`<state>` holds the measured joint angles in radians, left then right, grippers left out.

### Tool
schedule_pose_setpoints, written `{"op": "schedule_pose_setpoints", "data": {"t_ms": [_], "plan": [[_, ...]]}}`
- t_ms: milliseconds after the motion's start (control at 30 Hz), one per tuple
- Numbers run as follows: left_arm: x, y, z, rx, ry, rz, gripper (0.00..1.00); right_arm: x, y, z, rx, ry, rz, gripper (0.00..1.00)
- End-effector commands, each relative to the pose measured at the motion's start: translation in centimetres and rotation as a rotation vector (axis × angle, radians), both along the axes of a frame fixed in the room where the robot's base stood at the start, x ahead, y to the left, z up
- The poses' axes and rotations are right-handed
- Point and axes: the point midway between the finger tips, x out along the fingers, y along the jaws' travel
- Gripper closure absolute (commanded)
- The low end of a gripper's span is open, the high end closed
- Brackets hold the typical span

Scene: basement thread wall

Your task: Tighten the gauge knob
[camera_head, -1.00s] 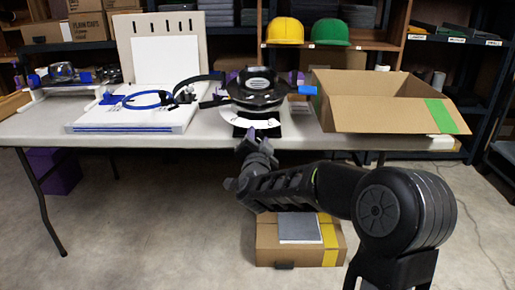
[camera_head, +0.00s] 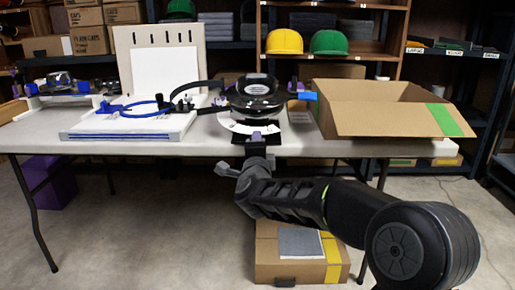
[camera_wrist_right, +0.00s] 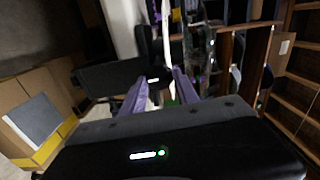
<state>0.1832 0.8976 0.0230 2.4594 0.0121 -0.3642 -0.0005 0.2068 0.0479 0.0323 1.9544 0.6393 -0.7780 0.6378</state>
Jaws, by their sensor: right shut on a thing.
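A black round device with a white curved scale plate (camera_head: 238,127) at its front stands on the table (camera_head: 330,147), near the table's front edge. A blue-tipped handle (camera_head: 308,96) sticks out to its right. My right gripper (camera_head: 257,138) is at the front of this device, just below the scale, shut on a small part there that I take for the gauge knob; the fingers hide it. In the right wrist view, the purple fingers (camera_wrist_right: 158,85) point at dark, blurred parts, and the knob cannot be made out clearly. My left gripper is not in view.
An open cardboard box (camera_head: 390,115) with green tape stands to the right. A white board with a blue hoop (camera_head: 140,108) lies to the left. A taped carton (camera_head: 298,252) sits on the floor below. Shelves with a yellow cap (camera_head: 284,42) and a green cap are behind.

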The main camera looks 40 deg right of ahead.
Motion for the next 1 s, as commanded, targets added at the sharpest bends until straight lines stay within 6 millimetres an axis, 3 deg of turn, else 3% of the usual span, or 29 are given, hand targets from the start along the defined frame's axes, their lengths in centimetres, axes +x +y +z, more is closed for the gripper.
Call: {"op": "schedule_pose_setpoints", "data": {"t_ms": [500, 533, 767, 1000], "plan": [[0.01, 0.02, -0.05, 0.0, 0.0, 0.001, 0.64, -0.05, -0.12, -0.04, 0.021, -0.016, -0.003, 1.0], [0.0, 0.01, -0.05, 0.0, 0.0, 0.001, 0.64, -0.05, -0.12, -0.04, 0.021, -0.016, -0.003, 0.61], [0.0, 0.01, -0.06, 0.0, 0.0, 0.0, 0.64, -0.02, -0.06, -0.03, 0.02, -0.015, -0.001, 0.43], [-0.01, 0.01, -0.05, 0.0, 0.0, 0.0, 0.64, -0.03, -0.02, -0.02, 0.02, -0.015, -0.001, 0.42]]}}
